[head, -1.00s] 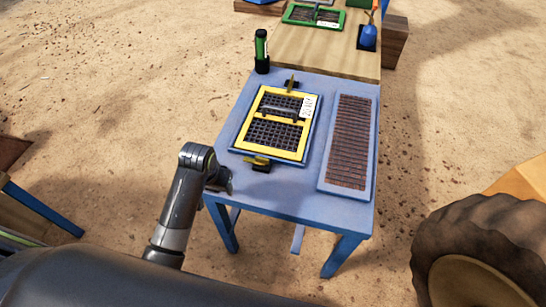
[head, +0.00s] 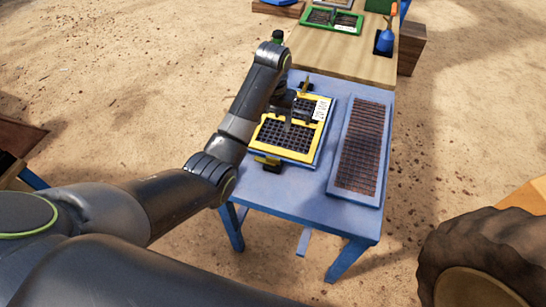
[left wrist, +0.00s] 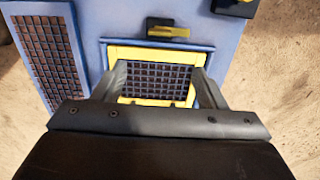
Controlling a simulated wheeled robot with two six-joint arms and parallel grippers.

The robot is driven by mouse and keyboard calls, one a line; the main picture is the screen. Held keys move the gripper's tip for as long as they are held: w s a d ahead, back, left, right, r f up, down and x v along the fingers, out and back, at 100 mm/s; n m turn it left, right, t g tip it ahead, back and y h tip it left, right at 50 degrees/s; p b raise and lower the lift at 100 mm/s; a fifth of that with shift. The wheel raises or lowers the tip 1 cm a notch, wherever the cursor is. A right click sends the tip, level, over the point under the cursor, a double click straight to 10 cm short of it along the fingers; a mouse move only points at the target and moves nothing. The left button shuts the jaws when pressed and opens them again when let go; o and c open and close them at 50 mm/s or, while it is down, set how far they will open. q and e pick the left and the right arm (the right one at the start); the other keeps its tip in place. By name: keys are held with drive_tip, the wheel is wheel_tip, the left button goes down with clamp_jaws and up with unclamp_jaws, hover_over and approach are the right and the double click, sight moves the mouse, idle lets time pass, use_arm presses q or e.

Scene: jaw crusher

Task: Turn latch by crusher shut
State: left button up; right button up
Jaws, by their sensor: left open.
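A yellow-framed grate panel (head: 284,151) lies on the blue table; it also shows in the left wrist view (left wrist: 153,101). A near latch (head: 267,160) with a yellow handle on a black base sits by its near edge; the handle lies roughly along that edge in the left wrist view (left wrist: 168,31). A far latch (head: 306,86) stands at the far edge, its yellow handle pointing away from the panel. My left gripper (head: 289,118) is open and empty above the panel, between the latches, partly hiding the panel's dark handle. My right gripper is out of view.
A brown slatted grate in a blue frame (head: 361,146) lies right of the panel on the blue table (head: 270,190). A big tyre (head: 480,250) stands front right.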

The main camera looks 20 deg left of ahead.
sight(273, 158)
use_arm(q)
wheel_tip(273, 158, down, 15)
drive_tip(key=shift+f+b, duration=0.1)
drive_tip(key=shift+b, duration=0.55)
drive_tip(key=shift+f, duration=0.75)
drive_tip(key=c, duration=1)
